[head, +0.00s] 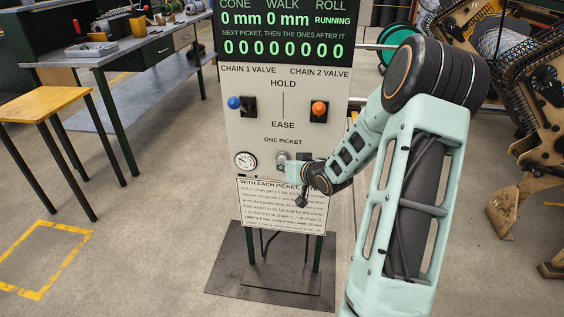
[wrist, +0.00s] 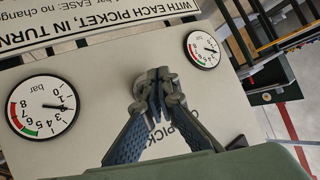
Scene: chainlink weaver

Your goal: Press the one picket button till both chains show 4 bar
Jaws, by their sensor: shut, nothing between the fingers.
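The control panel (head: 262,130) stands upright, its display (head: 283,30) reading 0 mm, 0 mm, RUNNING and a row of zeros. My gripper (head: 286,168) is at the one-picket button (head: 283,156), below the ONE PICKET label. In the wrist view my shut, empty gripper (wrist: 157,84) points at the panel; its fingertips overlap the button, and contact cannot be told. The wrist view is turned over: the right panel gauge (wrist: 43,105) appears left, the left panel gauge (wrist: 204,49) right. Both needles look near 2 bar, well off the green band.
The blue chain 1 knob (head: 234,102) and orange chain 2 knob (head: 319,108) stick out above the button. The instruction plate (head: 283,205) is below. A yellow-topped table (head: 45,103) stands at left, machinery (head: 525,110) at right. Floor is clear left of the panel.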

